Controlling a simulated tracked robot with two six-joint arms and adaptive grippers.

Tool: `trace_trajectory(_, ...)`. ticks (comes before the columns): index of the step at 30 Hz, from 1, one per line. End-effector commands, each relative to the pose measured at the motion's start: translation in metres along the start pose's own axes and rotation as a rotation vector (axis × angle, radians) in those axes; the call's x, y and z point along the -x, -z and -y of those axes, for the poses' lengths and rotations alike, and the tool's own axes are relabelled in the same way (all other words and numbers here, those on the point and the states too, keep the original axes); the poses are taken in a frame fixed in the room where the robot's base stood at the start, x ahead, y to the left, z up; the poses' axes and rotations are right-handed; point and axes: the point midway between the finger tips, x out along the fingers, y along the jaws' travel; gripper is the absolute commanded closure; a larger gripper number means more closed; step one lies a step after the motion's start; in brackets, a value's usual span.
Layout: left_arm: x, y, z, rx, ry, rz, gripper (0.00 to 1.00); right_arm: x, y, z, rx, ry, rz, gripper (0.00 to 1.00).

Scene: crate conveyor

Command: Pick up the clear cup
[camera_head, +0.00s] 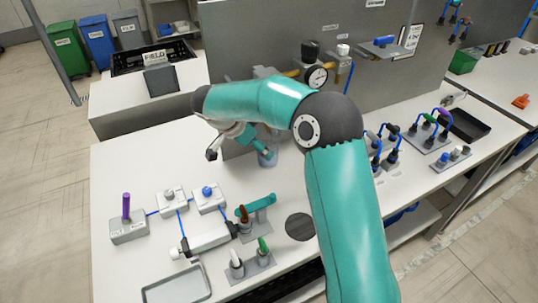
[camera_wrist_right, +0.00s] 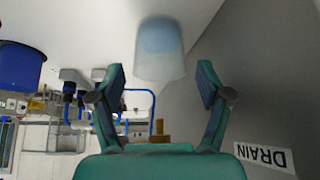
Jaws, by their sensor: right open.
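The clear cup (camera_head: 267,158) stands on the white bench close to the grey upright panel, partly hidden by my right arm and gripper in the head view. In the right wrist view the cup (camera_wrist_right: 160,48) shows as a translucent, bluish shape just beyond and between the fingertips. My right gripper (camera_wrist_right: 160,80) is open, with one finger on each side of the cup's line and no visible contact. My left gripper is not in view.
The grey panel (camera_head: 240,57) rises behind the cup, with a gauge (camera_head: 316,77) on it. Valve blocks with blue tubes (camera_head: 190,198) and a grey tray (camera_head: 176,285) occupy the front left bench. A DRAIN label (camera_wrist_right: 264,158) shows in the wrist view.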

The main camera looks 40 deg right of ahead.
Motion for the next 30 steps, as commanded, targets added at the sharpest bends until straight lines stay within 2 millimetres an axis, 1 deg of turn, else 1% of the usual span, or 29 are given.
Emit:
trace_trajectory(5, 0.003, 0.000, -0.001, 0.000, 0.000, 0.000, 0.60, -0.009, -0.001, 0.000, 0.002, -0.001, -0.001, 0.23)
trace_trajectory(11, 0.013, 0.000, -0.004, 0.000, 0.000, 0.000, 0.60, -0.035, -0.004, -0.002, 0.003, -0.004, 0.000, 0.23)
trace_trajectory(12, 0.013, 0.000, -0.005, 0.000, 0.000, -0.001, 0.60, -0.042, -0.004, -0.001, 0.002, -0.002, 0.000, 0.23)
trace_trajectory(15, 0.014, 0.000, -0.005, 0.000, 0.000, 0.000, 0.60, -0.052, -0.005, -0.001, 0.002, -0.001, 0.001, 0.23)
trace_trajectory(18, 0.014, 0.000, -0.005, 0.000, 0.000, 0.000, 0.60, -0.056, -0.005, -0.001, 0.001, 0.000, 0.001, 0.23)
trace_trajectory(23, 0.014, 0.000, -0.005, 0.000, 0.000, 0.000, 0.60, -0.056, -0.006, -0.001, 0.001, 0.001, 0.001, 0.23)
trace_trajectory(24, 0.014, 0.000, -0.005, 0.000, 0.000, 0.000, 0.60, -0.056, -0.006, -0.001, 0.001, 0.001, 0.001, 0.26)
trace_trajectory(26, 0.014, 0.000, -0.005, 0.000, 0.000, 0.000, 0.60, -0.056, -0.005, -0.001, 0.001, 0.001, 0.001, 0.36)
trace_trajectory(30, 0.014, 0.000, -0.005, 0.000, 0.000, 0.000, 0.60, -0.056, -0.005, -0.001, 0.001, 0.001, 0.001, 0.59)
